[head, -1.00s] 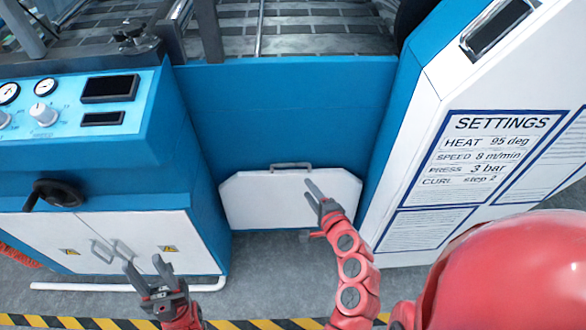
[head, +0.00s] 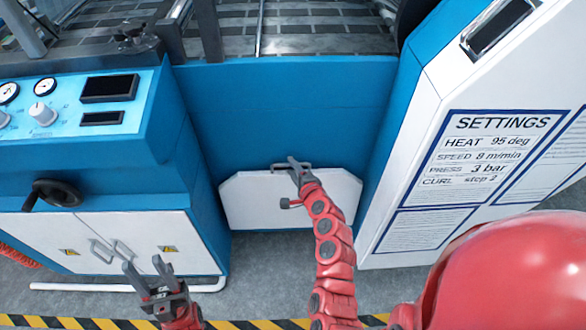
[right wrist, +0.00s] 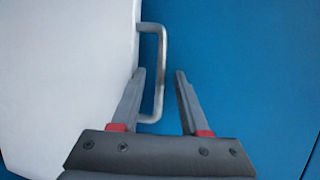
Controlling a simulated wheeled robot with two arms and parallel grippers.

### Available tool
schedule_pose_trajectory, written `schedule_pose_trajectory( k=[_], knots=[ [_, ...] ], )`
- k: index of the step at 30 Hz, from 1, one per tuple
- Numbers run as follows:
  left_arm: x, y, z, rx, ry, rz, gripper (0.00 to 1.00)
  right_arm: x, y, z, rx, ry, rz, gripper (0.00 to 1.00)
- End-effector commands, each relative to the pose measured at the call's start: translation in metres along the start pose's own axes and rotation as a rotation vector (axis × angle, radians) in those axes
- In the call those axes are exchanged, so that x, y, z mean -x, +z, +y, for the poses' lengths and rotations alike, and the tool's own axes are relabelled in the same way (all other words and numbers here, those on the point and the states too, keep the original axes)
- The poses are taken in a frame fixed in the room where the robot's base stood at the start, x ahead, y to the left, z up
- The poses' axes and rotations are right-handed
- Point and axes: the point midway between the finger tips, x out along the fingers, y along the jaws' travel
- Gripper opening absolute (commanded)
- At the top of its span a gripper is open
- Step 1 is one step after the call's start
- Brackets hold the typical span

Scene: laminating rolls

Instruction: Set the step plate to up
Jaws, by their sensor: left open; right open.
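The step plate (head: 255,205) is a white panel with cut upper corners, standing upright against the blue machine front in the head view. A grey bar handle (head: 279,166) is on its top edge. In the right wrist view the plate (right wrist: 60,70) is at left and the handle (right wrist: 162,75) sticks out from its edge. My right gripper (head: 295,161) is open at the right end of the handle. In the right wrist view its fingers (right wrist: 160,78) are apart, with the handle's bar between them or just beyond; contact cannot be told. My left gripper (head: 142,272) is open and empty at lower left.
A white cabinet (head: 120,238) with a handwheel (head: 58,194) and a control panel (head: 75,105) stands at left. A white housing with a SETTINGS sign (head: 490,150) is at right. Grey floor and a yellow-black stripe (head: 245,324) lie in front.

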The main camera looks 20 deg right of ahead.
Motion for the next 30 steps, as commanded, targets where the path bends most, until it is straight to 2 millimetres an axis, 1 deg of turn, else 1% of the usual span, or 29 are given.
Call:
schedule_pose_trajectory(
  k=[2,3,5,9,30],
  knots=[
    [0.0000,0.0000,0.0000,0.000,0.000,0.000,0.45,0.0001,0.0000,0.0000,0.000,0.000,0.000,0.43],
    [0.0000,0.0000,0.0000,0.000,0.000,0.000,0.45,0.0001,0.0000,0.0000,0.000,0.000,0.000,0.36],
    [0.0000,0.0000,0.0000,0.000,0.000,0.000,0.45,0.0002,0.0000,0.0000,0.000,0.000,0.000,0.25],
    [0.0000,0.0000,0.0000,0.000,0.000,0.000,0.45,0.0002,-0.0001,0.0002,0.000,0.000,0.000,0.00],
    [0.0000,0.0001,0.0000,0.000,0.000,0.000,0.45,0.0003,-0.0001,0.0004,0.000,0.000,0.000,0.00]
  ],
)
